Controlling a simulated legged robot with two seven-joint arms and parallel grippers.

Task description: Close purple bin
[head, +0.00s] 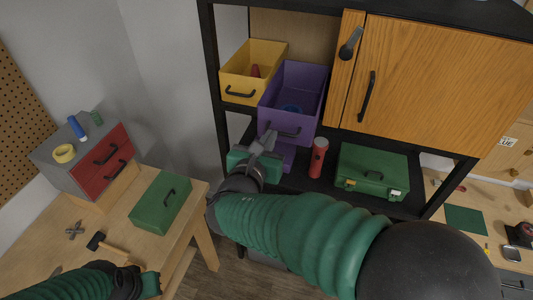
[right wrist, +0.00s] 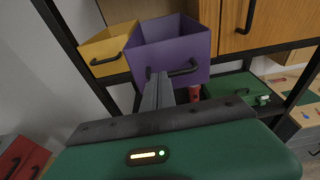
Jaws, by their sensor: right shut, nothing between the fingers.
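My right gripper (head: 268,139) is shut and empty, just in front of and below the bin's handle. Whether the fingertips touch the bin, I cannot tell. Part of my left arm shows at the lower left; its fingers are not visible.
A yellow bin (head: 250,88) stands left of the purple one. A wooden cabinet door (head: 440,80) is to its right. Below are a red flashlight (head: 318,158) and a green toolbox (head: 372,172). A table at left holds a green box (head: 160,202), a hammer and a red-drawered cabinet (head: 100,160).

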